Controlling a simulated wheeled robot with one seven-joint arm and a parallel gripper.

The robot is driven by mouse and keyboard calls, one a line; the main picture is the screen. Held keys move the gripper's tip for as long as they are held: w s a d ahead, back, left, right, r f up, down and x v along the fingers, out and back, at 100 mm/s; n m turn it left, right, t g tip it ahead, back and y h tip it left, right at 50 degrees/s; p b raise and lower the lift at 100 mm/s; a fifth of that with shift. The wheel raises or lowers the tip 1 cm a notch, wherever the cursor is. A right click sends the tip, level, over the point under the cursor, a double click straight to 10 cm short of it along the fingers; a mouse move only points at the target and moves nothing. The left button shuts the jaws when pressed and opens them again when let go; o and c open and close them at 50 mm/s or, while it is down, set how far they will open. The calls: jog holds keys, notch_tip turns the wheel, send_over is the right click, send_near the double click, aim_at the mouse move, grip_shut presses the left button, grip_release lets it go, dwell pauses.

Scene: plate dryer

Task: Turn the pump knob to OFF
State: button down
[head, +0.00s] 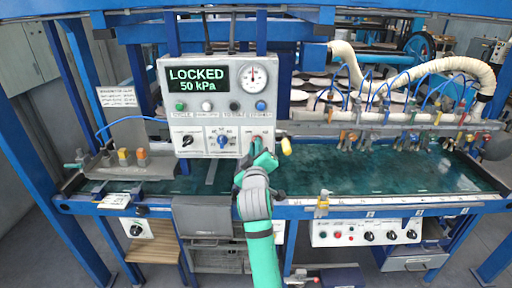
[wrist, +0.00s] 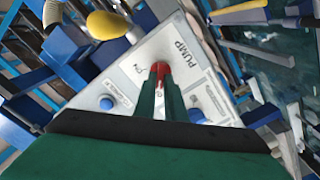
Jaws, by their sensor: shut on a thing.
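The pump knob is red and sits at the lower right of the grey control box (head: 214,75) in the head view, mostly covered by my gripper (head: 259,147). In the wrist view the red knob (wrist: 160,67) shows between the green fingers of my gripper (wrist: 160,82), which are shut on it. The word PUMP is printed beside it, and an ON mark shows to its left. The OFF mark is not readable. The knob's exact pointer direction is hard to tell behind the fingers.
The box's display (head: 198,80) reads LOCKED, 50 kPa, beside a round gauge (head: 252,76). A black knob (head: 187,141) and a blue knob (head: 223,141) sit left of the pump knob. A yellow handle (head: 286,146) sticks out close on the right.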

dwell(0.4)
jog(key=c, duration=1.8)
grip_release()
jog(key=shift+s, duration=0.15)
jog(key=s, duration=1)
jog(key=shift+s, duration=0.3)
jog(key=s+a+f+m+g, duration=0.1)
jog(key=s+f+m, duration=0.2)
jog(key=s+f, duration=0.85)
jog(key=s+a+f+m, duration=0.1)
jog(key=s+f+m, duration=0.2)
jog(key=s+f, duration=0.8)
jog(key=s+f+m, duration=0.1)
jog(key=s+f, duration=0.1)
jog(key=s, duration=0.7)
jog(key=s+d+f+m+g, duration=0.1)
jog(key=s+f, duration=0.2)
jog(key=s, duration=0.5)
jog(key=s+d+f+m, duration=0.1)
jog(key=s+f, duration=0.2)
jog(key=s, duration=0.6)
jog(key=shift+s+d+f+g, duration=0.1)
jog(key=shift+s+d+g, duration=0.1)
jog(key=shift+s+g, duration=0.15)
